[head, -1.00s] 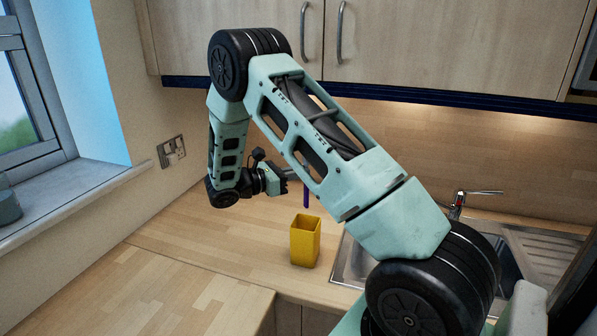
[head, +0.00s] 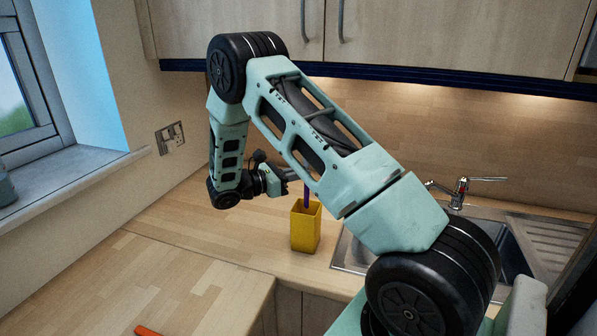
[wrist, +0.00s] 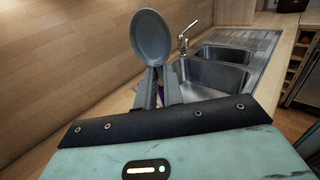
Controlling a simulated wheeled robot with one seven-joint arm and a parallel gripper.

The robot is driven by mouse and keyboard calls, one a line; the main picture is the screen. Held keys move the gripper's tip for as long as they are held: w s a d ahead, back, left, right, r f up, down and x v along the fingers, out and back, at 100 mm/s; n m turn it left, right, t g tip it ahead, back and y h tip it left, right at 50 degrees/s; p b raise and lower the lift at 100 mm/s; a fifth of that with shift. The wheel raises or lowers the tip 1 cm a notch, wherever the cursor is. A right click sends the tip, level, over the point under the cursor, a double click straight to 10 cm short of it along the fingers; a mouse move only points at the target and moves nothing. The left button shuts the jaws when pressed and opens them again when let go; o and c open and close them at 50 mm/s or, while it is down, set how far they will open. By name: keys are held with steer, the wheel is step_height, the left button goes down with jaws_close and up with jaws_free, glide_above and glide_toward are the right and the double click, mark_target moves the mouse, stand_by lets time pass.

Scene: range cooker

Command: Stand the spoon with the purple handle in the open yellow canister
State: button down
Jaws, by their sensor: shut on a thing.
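The open yellow canister (head: 306,232) stands upright on the wooden worktop, left of the sink, in the head view. My gripper (head: 285,178) is above it and slightly left, partly behind my arm. It is shut on the spoon, whose purple handle (head: 307,196) hangs down, its lower end appearing within the canister's mouth. How deep it goes I cannot tell. In the wrist view the grey oval spoon bowl (wrist: 152,36) rises beyond my gripper's fingers (wrist: 159,76), with a bit of purple handle (wrist: 160,92) between them.
The steel sink (wrist: 215,72) and its tap (head: 460,192) lie to the right of the canister. Wall cupboards (head: 440,40) hang above. An orange object (head: 148,330) lies at the near worktop edge. The worktop (head: 140,265) to the left is mostly clear.

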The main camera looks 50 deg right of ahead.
mark_target(305, 193)
steer(key=shift+f+b, duration=2.1)
steer(key=shift+f, duration=1.5)
steer(key=c, duration=1.5)
jaws_free()
steer(key=shift+o, duration=0.2)
steer(key=b+v, duration=0.6)
steer(key=v, duration=1.1)
steer(key=shift+w+a, duration=0.15)
steer(key=shift+w, duration=0.05)
steer(key=shift+s, duration=0.1)
